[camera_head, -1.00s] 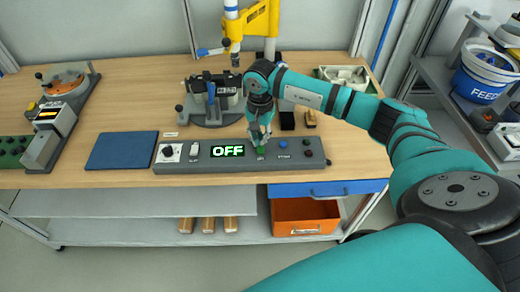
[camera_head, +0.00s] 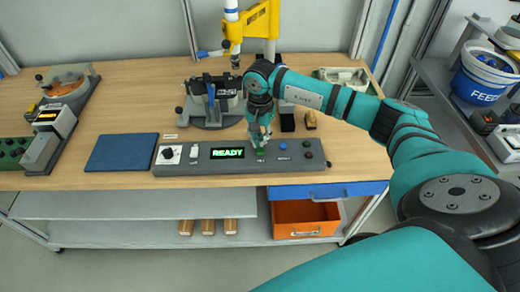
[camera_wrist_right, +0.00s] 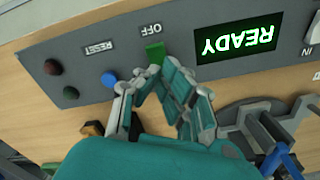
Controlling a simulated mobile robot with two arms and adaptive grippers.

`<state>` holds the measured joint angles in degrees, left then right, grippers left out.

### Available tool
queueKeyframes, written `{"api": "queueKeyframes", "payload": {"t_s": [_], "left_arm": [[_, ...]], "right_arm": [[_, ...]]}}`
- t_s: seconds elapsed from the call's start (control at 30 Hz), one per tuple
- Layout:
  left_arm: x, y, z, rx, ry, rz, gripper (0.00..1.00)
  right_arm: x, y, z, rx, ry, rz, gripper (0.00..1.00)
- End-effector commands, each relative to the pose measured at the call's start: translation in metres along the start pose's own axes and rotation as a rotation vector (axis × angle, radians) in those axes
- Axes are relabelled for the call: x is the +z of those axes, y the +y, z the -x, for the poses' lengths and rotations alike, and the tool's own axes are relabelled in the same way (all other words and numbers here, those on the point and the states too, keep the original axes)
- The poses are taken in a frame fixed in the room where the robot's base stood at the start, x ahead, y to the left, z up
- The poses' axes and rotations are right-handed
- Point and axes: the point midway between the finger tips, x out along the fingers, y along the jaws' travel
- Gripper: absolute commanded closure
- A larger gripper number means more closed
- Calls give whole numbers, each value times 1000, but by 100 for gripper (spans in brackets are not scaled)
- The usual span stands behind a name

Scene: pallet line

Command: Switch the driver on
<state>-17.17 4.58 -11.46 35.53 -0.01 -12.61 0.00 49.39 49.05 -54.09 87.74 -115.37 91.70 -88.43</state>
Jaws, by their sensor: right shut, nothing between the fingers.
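The driver's grey control panel (camera_head: 228,167) lies along the front edge of the wooden bench. Its display (camera_head: 228,153) is lit green and reads READY; it also shows upside down in the right wrist view (camera_wrist_right: 238,40). A green rocker switch (camera_wrist_right: 155,52) sits beside the display, next to a label reading OFF. My right gripper (camera_head: 261,143) is shut and empty, with its fingertips right at the green switch. In the right wrist view the fingertips (camera_wrist_right: 163,72) sit close beside the switch; I cannot tell whether they touch. My left gripper is out of view.
A blue button (camera_wrist_right: 109,79), a dark red button (camera_wrist_right: 53,67) and a dark green button (camera_wrist_right: 71,93) sit on the panel near the gripper. A black knob (camera_head: 168,152) is at its left end. A blue mat (camera_head: 122,152) lies left of the panel.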

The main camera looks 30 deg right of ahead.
Motion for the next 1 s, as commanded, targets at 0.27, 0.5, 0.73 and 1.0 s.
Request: {"api": "queueKeyframes", "payload": {"t_s": [0.27, 0.5, 0.73, 1.0], "left_arm": [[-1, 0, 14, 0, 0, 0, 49], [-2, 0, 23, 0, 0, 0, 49], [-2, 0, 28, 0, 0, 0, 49], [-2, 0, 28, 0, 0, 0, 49]], "right_arm": [[0, 0, 26, 0, 0, -1, 100], [0, 0, 45, 0, 1, 0, 100], [0, 0, 57, 1, 0, 0, 100], [0, 0, 56, 1, 0, 0, 100]]}}
